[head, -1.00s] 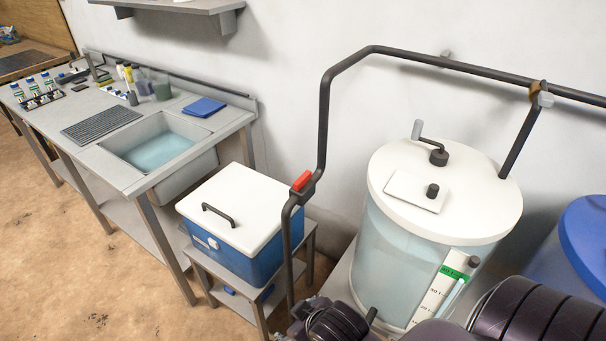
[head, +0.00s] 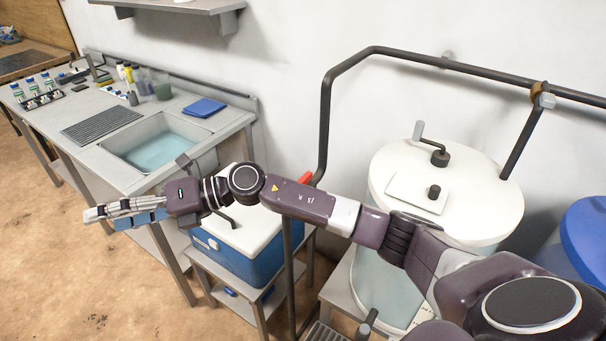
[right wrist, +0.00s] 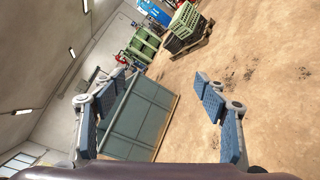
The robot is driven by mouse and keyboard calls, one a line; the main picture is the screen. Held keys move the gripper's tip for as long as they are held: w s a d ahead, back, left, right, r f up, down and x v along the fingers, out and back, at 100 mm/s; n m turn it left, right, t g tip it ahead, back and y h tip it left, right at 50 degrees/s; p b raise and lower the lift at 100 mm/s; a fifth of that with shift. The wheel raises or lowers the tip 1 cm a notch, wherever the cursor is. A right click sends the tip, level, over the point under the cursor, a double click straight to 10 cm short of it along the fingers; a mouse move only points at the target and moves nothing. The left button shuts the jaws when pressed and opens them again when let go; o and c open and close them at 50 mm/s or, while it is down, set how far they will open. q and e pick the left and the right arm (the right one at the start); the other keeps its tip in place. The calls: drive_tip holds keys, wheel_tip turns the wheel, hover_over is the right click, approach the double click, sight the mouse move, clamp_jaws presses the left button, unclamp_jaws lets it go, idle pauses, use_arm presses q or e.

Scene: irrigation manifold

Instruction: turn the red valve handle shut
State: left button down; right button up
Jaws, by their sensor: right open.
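The red valve handle (head: 306,177) sits on the dark vertical pipe (head: 325,125) in the head view. Only a small piece shows above my right forearm, which hides the rest and the valve body. My right gripper (head: 105,216) is far to the left of the handle, over the floor in the picture, pointing left. It is apart from the handle. In the right wrist view my right gripper (right wrist: 160,72) has its two blue-padded fingers spread wide with nothing between them. The handle does not show in that view. My left gripper is not in view.
A white-lidded tank (head: 470,185) stands right of the pipe, partly behind my arm. A blue cooler (head: 245,252) with a white lid is under my arm. A sink bench (head: 225,125) stands at left. The right wrist view shows a greenish panelled box (right wrist: 140,115) and open floor.

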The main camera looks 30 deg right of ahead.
drive_tip(key=w+d+f+n+g+h, duration=0.2)
drive_tip(key=w+d+f+n+h, duration=0.15)
drive_tip(key=d+f+h, duration=0.45)
wheel_tip(320, 180, up, 6)
drive_tip(key=m+g+h, duration=0.2)
drive_tip(key=g+h, duration=0.1)
drive_tip(key=h, duration=0.5)
hover_over(303, 178)
drive_tip(key=shift+a, duration=0.1)
drive_tip(key=shift+s+d+f, duration=0.1)
drive_tip(key=shift+d+f, duration=0.1)
drive_tip(key=shift+d, duration=0.05)
wheel_tip(303, 178, down, 6)
drive_tip(key=shift+f+p, duration=0.1)
drive_tip(key=shift+p, duration=0.9)
drive_tip(key=shift+a+f, duration=0.1)
drive_tip(key=shift+f, duration=0.4)
